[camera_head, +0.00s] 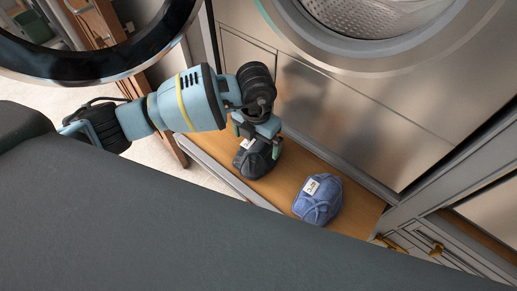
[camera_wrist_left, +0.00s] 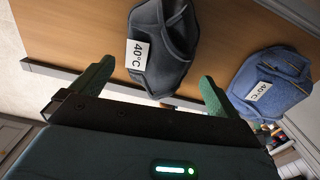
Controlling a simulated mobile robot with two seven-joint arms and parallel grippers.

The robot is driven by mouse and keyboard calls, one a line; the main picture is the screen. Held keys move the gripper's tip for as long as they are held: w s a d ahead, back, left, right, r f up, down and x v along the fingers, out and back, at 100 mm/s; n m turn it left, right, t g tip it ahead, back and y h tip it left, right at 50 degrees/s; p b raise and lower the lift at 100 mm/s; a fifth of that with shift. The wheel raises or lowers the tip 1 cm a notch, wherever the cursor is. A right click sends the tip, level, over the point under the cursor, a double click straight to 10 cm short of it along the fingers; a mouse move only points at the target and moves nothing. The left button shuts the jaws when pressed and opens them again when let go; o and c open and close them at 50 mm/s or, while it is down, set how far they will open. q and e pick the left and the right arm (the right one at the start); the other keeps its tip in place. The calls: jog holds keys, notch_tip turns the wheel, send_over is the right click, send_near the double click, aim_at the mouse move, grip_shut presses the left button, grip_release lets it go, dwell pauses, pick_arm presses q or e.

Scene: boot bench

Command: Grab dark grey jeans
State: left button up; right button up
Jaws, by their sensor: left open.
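The dark grey jeans (camera_head: 254,163) lie folded in a bundle with a white label on the wooden bench (camera_head: 215,162). In the left wrist view the dark grey jeans (camera_wrist_left: 170,60) show a "40°C" label, and their lower part reaches between the fingers in the picture. My left gripper (camera_head: 258,137) is right above them in the head view and hides part of them. In the left wrist view my left gripper (camera_wrist_left: 154,85) has its green fingers wide apart, with nothing held. I cannot tell whether the fingers touch the cloth. My right gripper is not in view.
Folded blue jeans (camera_head: 319,201) with a white label lie to the right on the same bench. A washing machine (camera_head: 350,110) stands behind the bench, and its open round door (camera_head: 130,62) is at the upper left. Drawers (camera_head: 425,240) with brass knobs are at the lower right.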

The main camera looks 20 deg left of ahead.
pick_arm(q)
jog(key=shift+w+f, duration=0.15)
jog(key=shift+f, duration=1.15)
jog(key=shift+w+f, duration=0.15)
jog(key=shift+f, duration=1.1)
jog(key=shift+r, duration=0.1)
jog(key=c, duration=1.1)
jog(key=shift+o, duration=0.2)
jog(key=shift+w+r, duration=0.1)
jog(key=shift+r, duration=0.35)
jog(key=r, duration=0.1)
jog(key=s+r, duration=0.1)
jog(key=shift+a+r, duration=0.1)
jog(key=shift+r, duration=0.25)
jog(key=s+a+r, duration=0.1)
jog(key=s+a, duration=0.2)
jog(key=s, duration=1.1)
jog(key=shift+s+a+r, duration=0.2)
jog(key=shift+s+a, duration=0.1)
